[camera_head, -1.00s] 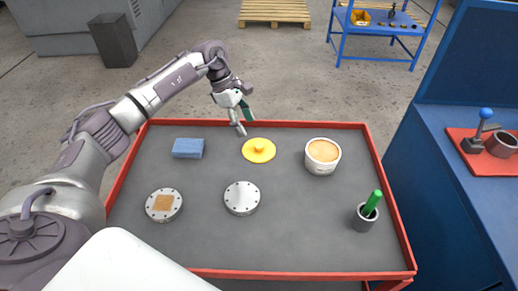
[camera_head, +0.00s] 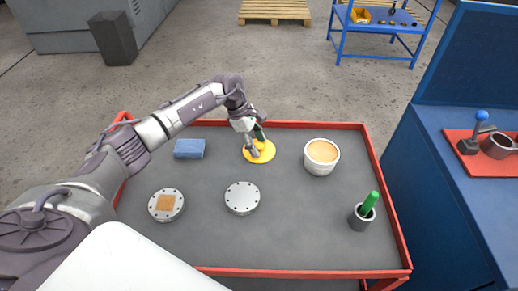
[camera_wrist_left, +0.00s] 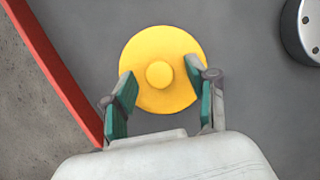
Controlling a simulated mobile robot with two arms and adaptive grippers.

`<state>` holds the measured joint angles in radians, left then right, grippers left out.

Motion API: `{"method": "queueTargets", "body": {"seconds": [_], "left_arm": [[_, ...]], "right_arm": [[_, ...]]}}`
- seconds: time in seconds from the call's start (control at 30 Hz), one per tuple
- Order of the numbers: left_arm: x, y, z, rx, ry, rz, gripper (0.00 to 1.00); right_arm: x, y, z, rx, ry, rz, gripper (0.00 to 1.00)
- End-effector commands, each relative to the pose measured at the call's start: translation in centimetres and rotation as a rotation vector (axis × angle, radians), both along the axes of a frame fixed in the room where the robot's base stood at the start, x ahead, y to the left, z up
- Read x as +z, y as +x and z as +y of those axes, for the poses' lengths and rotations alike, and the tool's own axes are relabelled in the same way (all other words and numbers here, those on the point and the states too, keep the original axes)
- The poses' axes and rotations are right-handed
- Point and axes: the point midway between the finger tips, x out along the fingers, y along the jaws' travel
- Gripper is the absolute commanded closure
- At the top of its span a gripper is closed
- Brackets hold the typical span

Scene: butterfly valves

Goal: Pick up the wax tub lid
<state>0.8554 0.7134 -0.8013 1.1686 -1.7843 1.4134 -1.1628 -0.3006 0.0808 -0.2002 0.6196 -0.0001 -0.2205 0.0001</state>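The wax tub lid is a yellow disc with a round knob in its middle. It lies flat on the grey tray table near the far edge in the head view (camera_head: 265,154), partly hidden by my gripper. It fills the middle of the left wrist view (camera_wrist_left: 160,50). My left gripper (camera_head: 256,147) is over the lid, its green-padded fingers apart. In the left wrist view the fingers (camera_wrist_left: 160,92) stand open on either side of the lid's near part, with the knob ahead between them. The white wax tub (camera_head: 321,165) stands open to the right, showing tan wax. My right gripper is not in view.
A blue bench (camera_head: 450,190) stands right.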

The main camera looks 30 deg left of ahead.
Motion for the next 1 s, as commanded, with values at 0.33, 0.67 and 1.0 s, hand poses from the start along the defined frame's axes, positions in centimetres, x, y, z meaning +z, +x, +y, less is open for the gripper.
{"method": "queueTargets", "body": {"seconds": [0.33, 0.67, 1.0], "left_arm": [[0.1, 0.0, 0.0, 0.0, 0.0, 0.0, 0.9], [0.6, 0.0, 0.0, 0.0, 0.0, -0.001, 0.9], [5.3, -0.9, -2.0, -0.008, 0.0, -0.004, 0.9]], "right_arm": [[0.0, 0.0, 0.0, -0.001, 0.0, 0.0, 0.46], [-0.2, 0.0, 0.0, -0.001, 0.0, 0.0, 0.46], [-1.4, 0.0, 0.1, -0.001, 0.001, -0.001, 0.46]]}}
